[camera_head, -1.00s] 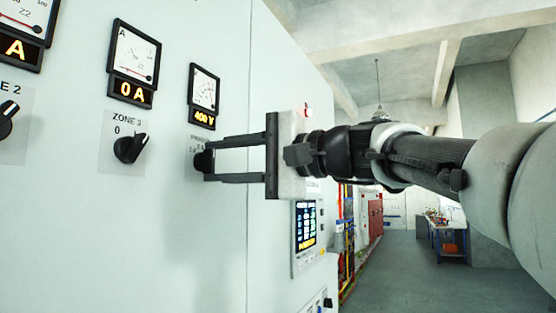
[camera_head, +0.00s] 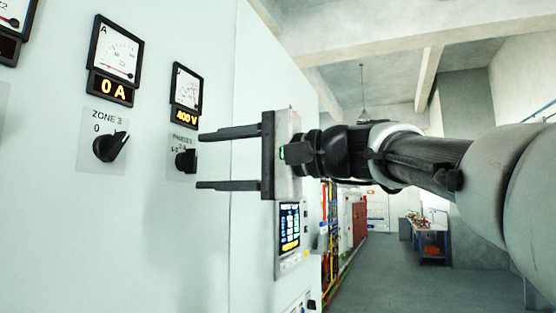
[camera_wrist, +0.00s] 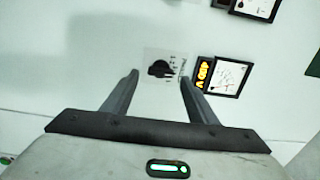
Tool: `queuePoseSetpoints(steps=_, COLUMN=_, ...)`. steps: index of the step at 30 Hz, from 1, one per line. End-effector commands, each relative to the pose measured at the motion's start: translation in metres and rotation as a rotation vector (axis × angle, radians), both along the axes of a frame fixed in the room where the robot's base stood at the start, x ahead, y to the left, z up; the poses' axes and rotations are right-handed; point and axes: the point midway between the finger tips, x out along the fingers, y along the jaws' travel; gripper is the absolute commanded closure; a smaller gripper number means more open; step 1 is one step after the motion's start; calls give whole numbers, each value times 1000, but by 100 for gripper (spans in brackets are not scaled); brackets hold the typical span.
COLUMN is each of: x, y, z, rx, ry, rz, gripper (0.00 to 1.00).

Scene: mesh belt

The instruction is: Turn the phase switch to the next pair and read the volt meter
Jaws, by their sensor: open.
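The phase switch (camera_head: 187,160) is a black rotary knob on the pale cabinet front, with a "PHASES" label above it. It also shows in the wrist view (camera_wrist: 160,69), between and beyond my fingertips. The volt meter (camera_head: 187,95) sits just above the switch, with an analog dial and an amber display reading 400 V; it also shows in the wrist view (camera_wrist: 228,77). My gripper (camera_head: 200,161) is open and empty. Its fingertips are level with the switch, one above and one below, and appear slightly short of the panel; exact contact cannot be told.
To the left are the ZONE 3 switch (camera_head: 111,146) and its ammeter (camera_head: 117,60) reading 0 A. A lit screen panel (camera_head: 289,228) is on the cabinet below my gripper. A workbench (camera_head: 428,238) stands far back, with open floor before it.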

Motion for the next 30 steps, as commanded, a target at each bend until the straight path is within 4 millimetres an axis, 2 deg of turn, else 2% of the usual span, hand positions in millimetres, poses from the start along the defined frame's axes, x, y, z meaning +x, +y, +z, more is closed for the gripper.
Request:
queuePoseSetpoints(steps=9, x=-30, y=-73, z=-1, rx=0, ry=-2, rz=-5, gripper=47)
queuePoseSetpoints(steps=15, x=-47, y=-113, z=-1, rx=1, ry=-1, rz=-3, gripper=47)
queuePoseSetpoints(steps=21, x=-56, y=-135, z=0, rx=0, ry=0, rz=-2, gripper=47)
queuePoseSetpoints(steps=30, x=-59, y=-140, z=0, rx=0, ry=-1, rz=1, gripper=47)
